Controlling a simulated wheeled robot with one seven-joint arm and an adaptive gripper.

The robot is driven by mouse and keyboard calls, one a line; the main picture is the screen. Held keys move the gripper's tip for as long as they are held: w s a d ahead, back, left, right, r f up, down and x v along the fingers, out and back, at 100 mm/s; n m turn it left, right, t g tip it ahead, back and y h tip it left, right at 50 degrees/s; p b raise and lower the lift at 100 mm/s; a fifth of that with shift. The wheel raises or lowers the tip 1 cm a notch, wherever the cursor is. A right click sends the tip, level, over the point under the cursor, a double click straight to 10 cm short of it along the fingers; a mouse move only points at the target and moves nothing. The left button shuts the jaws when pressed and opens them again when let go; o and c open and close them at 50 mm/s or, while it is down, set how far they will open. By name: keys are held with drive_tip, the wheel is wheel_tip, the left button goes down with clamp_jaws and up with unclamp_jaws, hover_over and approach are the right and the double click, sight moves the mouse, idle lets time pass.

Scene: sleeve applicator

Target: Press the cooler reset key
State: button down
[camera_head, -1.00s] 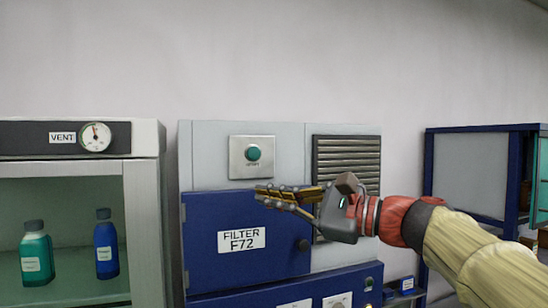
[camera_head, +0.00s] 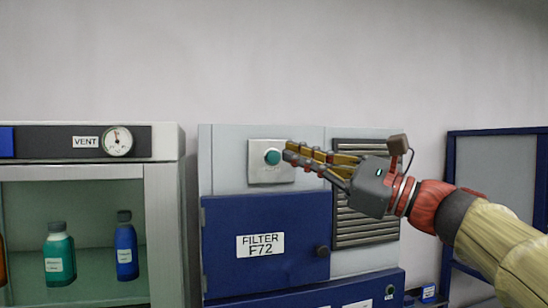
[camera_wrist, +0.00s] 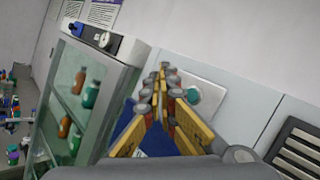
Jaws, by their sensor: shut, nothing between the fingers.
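The reset key is a round teal button (camera_head: 272,157) on a square metal plate (camera_head: 258,176), set in the upper grey panel of the cooler cabinet (camera_head: 228,160). The lettering under it is too small to read. My gripper (camera_head: 288,151) is shut and empty. Its fingertips are just right of the button in the head view; I cannot tell whether they touch it. In the wrist view the button (camera_wrist: 193,96) shows right of my gripper (camera_wrist: 163,68), partly behind a finger, with the plate (camera_wrist: 210,98) around it.
Below the plate is a blue door (camera_head: 225,265) labelled FILTER F72, with a dark knob (camera_head: 322,251). A vent grille (camera_head: 350,228) lies right, behind my gripper. A glass-fronted cabinet (camera_head: 165,200) with bottles and a VENT gauge (camera_head: 118,141) stands left.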

drive_tip(key=w+a+p, duration=0.2)
drive_tip(key=w, duration=0.5)
drive_tip(key=shift+w, duration=0.4)
drive_tip(key=shift+w+a+p, duration=0.15)
drive_tip(key=shift+w+p, duration=0.05)
drive_tip(key=shift+p, duration=0.1)
idle(0.9)
drive_tip(key=shift+w, duration=0.2)
drive_tip(key=shift+w+a, duration=0.15)
drive_tip(key=shift+w, duration=0.25)
idle(0.8)
drive_tip(key=shift+s, duration=0.1)
drive_tip(key=shift+s+d, duration=0.2)
drive_tip(key=shift+s, duration=0.5)
drive_tip(key=shift+b, duration=0.3)
drive_tip(key=s+b, duration=0.1)
drive_tip(key=s, duration=0.1)
drive_tip(key=s+d+b, duration=0.1)
drive_tip(key=s, duration=0.2)
drive_tip(key=shift+d, duration=0.2)
